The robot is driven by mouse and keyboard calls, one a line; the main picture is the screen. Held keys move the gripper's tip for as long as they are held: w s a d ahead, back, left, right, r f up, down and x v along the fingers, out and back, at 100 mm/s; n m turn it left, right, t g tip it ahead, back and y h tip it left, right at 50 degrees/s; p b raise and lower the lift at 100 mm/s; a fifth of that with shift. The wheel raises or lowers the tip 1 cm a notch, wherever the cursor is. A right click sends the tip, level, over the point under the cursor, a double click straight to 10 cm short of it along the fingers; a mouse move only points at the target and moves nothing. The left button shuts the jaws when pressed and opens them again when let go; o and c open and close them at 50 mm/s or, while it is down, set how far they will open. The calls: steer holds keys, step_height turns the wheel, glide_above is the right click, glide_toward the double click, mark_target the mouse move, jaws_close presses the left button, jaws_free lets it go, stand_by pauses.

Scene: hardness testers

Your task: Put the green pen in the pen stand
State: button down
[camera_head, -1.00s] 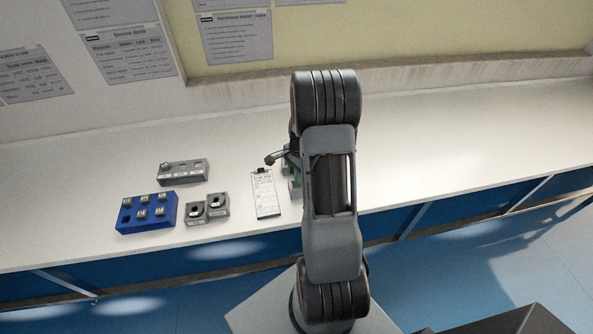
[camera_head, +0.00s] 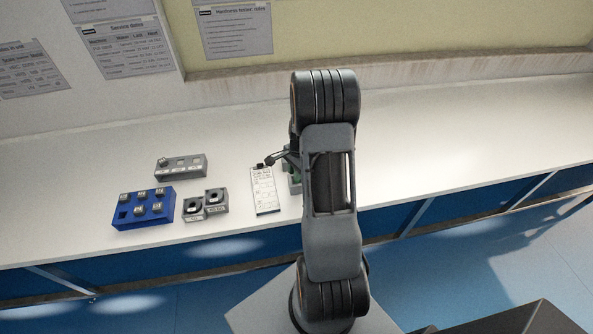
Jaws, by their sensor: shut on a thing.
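My gripper (camera_head: 275,158) is mostly hidden behind my own arm. Only a dark, slim part sticks out to the left of the arm, above the top of the clipboard. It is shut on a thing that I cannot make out. A small grey and green object (camera_head: 294,180) shows at the left edge of the arm on the bench, partly covered; I cannot tell whether its green part is the green pen. No pen stand can be made out for certain.
On the white bench (camera_head: 440,150) lie a clipboard with a paper (camera_head: 264,192), a blue block with several small pieces (camera_head: 140,209), two grey holders (camera_head: 205,205) and a grey block (camera_head: 180,167). The bench right of my arm is clear.

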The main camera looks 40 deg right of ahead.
steer(key=shift+f+b, duration=0.75)
steer(key=shift+f, duration=0.35)
steer(key=c, duration=0.9)
jaws_free()
step_height(320, 180, up, 14)
steer(key=d, duration=0.1)
steer(key=shift+d+b, duration=0.3)
steer(key=shift+b, duration=0.05)
steer(key=shift+f, duration=0.1)
